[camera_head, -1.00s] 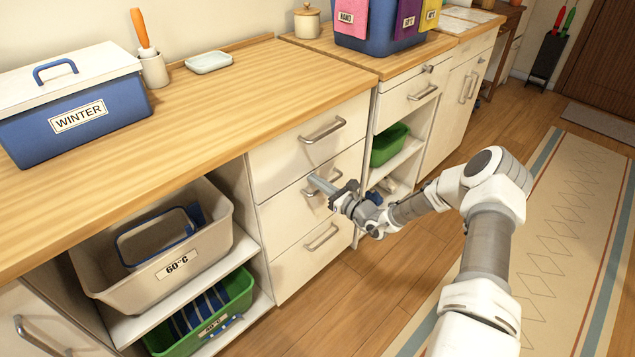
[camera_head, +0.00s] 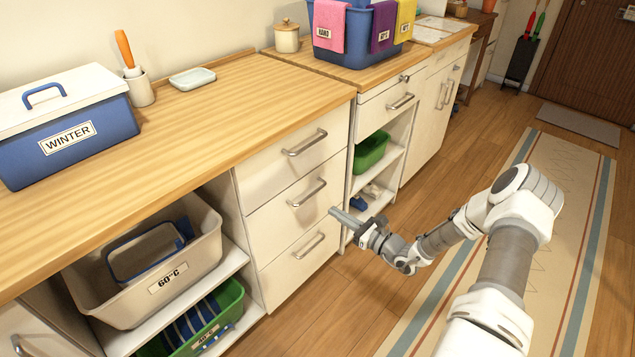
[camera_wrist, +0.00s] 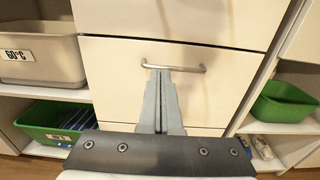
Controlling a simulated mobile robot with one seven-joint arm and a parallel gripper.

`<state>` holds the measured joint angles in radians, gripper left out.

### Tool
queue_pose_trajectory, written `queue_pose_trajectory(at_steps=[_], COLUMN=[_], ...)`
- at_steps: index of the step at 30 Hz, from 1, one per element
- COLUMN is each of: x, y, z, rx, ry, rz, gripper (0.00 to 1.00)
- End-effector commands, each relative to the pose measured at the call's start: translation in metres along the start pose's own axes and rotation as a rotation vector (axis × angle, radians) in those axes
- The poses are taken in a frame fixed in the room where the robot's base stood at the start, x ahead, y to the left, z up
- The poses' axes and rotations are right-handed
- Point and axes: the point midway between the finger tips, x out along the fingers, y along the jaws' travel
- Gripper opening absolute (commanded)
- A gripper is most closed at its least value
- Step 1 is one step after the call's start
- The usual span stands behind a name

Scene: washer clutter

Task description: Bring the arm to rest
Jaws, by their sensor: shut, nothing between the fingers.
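My gripper (camera_head: 348,217) is at the end of my arm, in front of the drawer stack and apart from it in the head view. Its fingers point toward the drawers. In the wrist view my gripper (camera_wrist: 158,75) is shut and empty, with the fingertips overlapping the handle (camera_wrist: 174,67) of a drawer in the picture. The white drawers (camera_head: 290,205) are all closed, each with a metal bar handle. My arm reaches in from the lower right, over the floor.
The open shelf at left holds a beige 60°C basin (camera_head: 125,312) above a green basin (camera_head: 205,325). A green bin (camera_head: 371,150) sits on the shelf to the right. A blue WINTER box (camera_head: 65,135) stands on the counter. The rug (camera_head: 560,180) and floor at right are clear.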

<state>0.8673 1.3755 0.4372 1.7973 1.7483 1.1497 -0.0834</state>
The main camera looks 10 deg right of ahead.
Motion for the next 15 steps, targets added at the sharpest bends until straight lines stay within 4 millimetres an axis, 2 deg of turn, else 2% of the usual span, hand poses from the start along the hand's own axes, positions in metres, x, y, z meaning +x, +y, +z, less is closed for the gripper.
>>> queue_pose_trajectory(at_steps=[5,8,11,15], x=[-0.001,0.002,0.008,0.012], y=[0.001,0.009,0.024,0.056], z=[0.002,0.013,0.033,0.066], rx=[-0.007,-0.047,-0.129,-0.284], ry=[0.002,0.011,0.032,0.076], rz=[0.009,0.056,0.152,0.331], gripper=[0.00,0.00,0.00,0.00])
